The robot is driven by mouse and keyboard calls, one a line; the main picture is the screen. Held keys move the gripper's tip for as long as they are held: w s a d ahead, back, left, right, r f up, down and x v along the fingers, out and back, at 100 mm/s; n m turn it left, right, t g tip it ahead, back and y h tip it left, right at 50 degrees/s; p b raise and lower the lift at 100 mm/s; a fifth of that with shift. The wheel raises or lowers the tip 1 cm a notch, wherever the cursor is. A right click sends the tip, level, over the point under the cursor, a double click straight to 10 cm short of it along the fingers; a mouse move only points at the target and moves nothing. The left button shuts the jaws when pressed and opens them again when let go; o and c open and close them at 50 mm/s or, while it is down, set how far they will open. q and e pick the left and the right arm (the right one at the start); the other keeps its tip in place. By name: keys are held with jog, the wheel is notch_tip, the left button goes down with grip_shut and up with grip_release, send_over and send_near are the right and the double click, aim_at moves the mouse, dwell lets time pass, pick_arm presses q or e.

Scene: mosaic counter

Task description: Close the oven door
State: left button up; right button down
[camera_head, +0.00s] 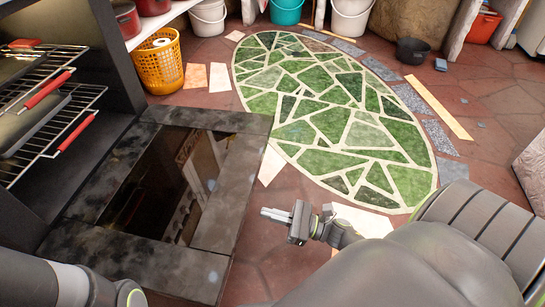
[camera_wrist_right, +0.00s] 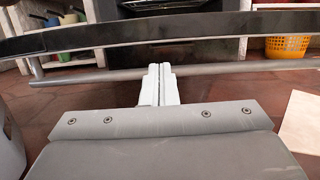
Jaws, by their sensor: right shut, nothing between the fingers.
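The oven door (camera_head: 232,200) is folded down open, lying about flat in front of the oven, with a dark glass pane in its middle. In the right wrist view its dark edge (camera_wrist_right: 90,42) runs across the top, with a grey bar handle (camera_wrist_right: 85,76) below it. My right gripper (camera_head: 266,213) is just off the door's outer edge, its fingers shut and empty, pointing at the door. In the right wrist view the fingertips (camera_wrist_right: 160,68) overlap the bar handle; I cannot tell if they touch it. My left arm enters at lower left; its gripper is out of view.
Inside the oven, wire racks (camera_head: 60,115) with red grips stick out a little over the door's inner end. A yellow basket (camera_head: 160,68) stands beyond the door. A green mosaic oval (camera_head: 325,110) covers the floor, with loose tiles around it.

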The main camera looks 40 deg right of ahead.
jog(key=b+x, duration=0.1)
jog(key=x, duration=0.5)
jog(key=shift+w+a, duration=0.25)
jog(key=shift+w, duration=0.05)
jog(key=shift+r, duration=0.25)
